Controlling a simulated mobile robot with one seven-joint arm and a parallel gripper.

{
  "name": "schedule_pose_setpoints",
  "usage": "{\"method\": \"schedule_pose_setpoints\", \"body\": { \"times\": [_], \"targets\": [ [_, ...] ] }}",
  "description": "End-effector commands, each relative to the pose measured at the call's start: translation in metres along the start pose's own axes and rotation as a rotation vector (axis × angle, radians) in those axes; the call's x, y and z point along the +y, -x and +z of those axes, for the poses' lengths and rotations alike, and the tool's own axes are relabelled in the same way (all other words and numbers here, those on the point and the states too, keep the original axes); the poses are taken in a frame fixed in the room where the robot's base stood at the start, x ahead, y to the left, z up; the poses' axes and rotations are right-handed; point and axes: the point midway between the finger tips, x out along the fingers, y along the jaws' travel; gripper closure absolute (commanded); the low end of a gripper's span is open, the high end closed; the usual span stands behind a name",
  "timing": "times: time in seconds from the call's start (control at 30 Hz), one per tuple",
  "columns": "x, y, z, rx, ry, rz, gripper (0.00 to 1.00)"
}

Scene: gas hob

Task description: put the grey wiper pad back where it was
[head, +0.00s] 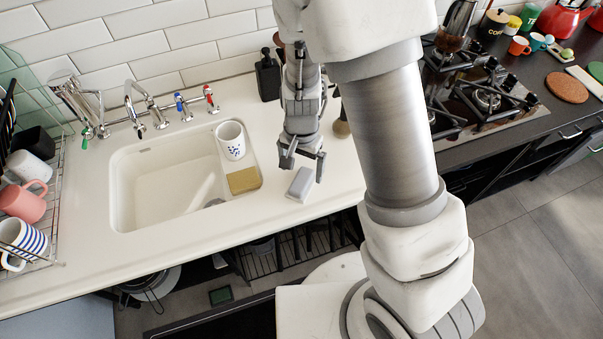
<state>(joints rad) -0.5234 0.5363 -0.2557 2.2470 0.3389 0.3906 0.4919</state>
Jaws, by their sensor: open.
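The grey wiper pad (300,184) lies on the white counter to the right of the sink, near the counter's front edge. My gripper (303,166) is just above and behind the pad, pointing down with its fingers spread. It is open and holds nothing. In this view I cannot tell exactly how high the fingertips are above the pad.
The white sink (150,185) has a patterned white cup (231,140) and a tan sponge-like block (244,180) on its right ledge. A dark bottle (268,76) stands behind my gripper. A gas hob (470,95) is to the right. Mugs (22,205) fill a rack at left.

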Motion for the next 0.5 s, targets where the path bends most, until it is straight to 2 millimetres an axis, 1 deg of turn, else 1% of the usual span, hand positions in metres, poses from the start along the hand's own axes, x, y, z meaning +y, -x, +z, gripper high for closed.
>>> {"method": "schedule_pose_setpoints", "body": {
  "times": [0.03,0.2,0.33,0.5],
  "targets": [
    [-0.001,0.016,0.000,0.003,0.000,-0.004,0.02],
    [-0.001,0.048,0.000,0.002,0.000,-0.003,0.02],
    [-0.001,0.064,0.000,0.001,0.000,-0.002,0.02],
    [0.000,0.071,0.000,0.000,-0.002,0.000,0.02]
  ]
}}
